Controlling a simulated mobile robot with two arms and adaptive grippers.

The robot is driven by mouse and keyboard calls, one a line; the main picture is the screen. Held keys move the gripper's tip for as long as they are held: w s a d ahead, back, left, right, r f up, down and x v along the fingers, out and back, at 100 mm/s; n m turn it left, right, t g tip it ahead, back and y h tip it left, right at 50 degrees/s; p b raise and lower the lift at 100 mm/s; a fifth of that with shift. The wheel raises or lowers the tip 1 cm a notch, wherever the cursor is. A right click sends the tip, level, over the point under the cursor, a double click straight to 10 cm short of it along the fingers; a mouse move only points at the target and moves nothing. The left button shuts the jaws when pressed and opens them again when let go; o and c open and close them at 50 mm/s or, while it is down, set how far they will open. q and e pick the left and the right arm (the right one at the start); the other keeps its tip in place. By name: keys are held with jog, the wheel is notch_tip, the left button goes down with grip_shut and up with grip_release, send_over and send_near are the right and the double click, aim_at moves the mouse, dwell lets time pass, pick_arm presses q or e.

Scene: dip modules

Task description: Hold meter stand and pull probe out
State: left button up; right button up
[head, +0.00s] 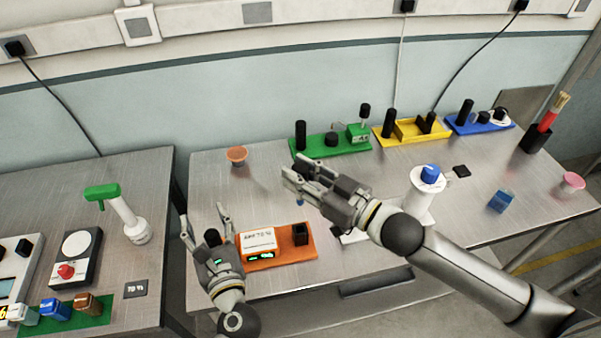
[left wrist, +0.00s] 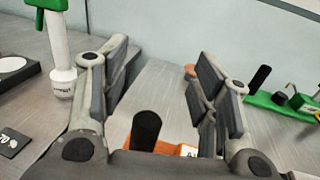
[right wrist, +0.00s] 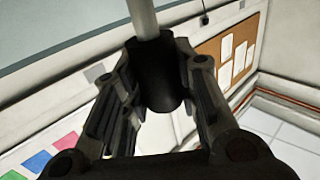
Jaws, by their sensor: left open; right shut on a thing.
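The meter stand has an orange base (head: 285,258), a white meter (head: 257,242) with a green readout, a black holder (head: 300,234) at its right end and a black post (head: 212,238) at its left. My left gripper (head: 204,213) is open, with the post between and below its fingers; the post also shows in the left wrist view (left wrist: 145,130). My right gripper (head: 294,166) is shut on the probe, held above the stand and clear of the holder. In the right wrist view, the probe (right wrist: 160,85) has a black grip and a grey rod.
Green (head: 345,146), yellow (head: 415,140) and blue (head: 480,124) modules line the back of the table. A white stand with a blue top (head: 430,174) is near my right arm. An orange cup (head: 237,155) stands back left. A gap separates the left table (head: 150,170).

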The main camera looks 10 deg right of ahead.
pick_arm(q)
jog(key=b+v, duration=0.1)
jog(key=v, duration=0.6)
jog(key=shift+s, duration=0.2)
jog(key=shift+r, duration=0.15)
dwell(0.5)
